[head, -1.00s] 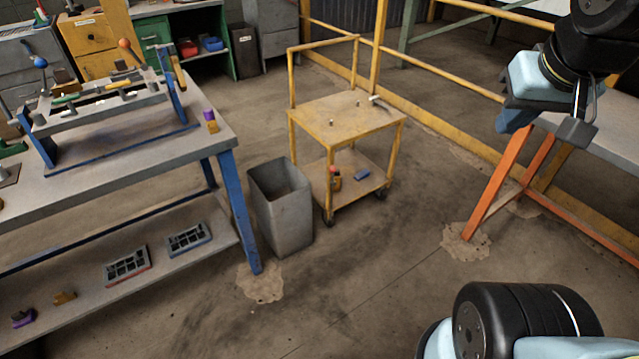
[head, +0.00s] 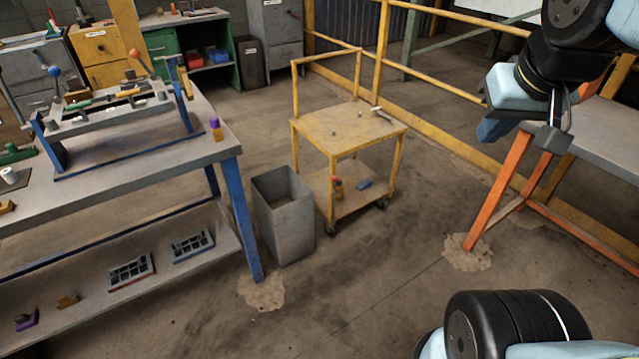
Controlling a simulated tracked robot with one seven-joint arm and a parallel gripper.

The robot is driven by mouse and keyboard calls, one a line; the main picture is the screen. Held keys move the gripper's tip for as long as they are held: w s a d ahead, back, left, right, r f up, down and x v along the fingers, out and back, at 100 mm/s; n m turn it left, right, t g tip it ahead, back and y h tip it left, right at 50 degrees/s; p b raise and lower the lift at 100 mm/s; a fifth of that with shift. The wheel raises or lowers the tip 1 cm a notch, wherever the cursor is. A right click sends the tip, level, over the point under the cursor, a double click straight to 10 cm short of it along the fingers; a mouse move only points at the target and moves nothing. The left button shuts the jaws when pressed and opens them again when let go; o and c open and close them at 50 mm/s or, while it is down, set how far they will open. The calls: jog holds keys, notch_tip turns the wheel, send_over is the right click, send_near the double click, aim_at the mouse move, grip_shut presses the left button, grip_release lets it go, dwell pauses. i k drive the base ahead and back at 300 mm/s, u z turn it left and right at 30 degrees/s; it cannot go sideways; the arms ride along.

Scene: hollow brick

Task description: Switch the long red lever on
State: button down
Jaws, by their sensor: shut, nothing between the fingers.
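A lever with an orange-red knob (head: 134,54) stands up from a grey panel in a blue frame (head: 128,162) on the workbench at the left. A lever with a blue knob (head: 55,70) stands left of it on the same panel. I cannot tell for sure which is the long red lever, or its on or off position. My gripper (head: 549,138) hangs at the upper right, far from the panel. It is shut and empty, touching nothing visible.
The workbench (head: 190,140) has a lower shelf with several small items. A grey bin (head: 285,222) stands by its right leg. A yellow trolley (head: 350,125) stands in the middle, and an orange-legged table (head: 605,135) is at the right. The floor in front is clear.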

aim_at(334, 178)
jog(key=z, duration=0.05)
jog(key=i, duration=1)
jog(key=u, duration=0.1)
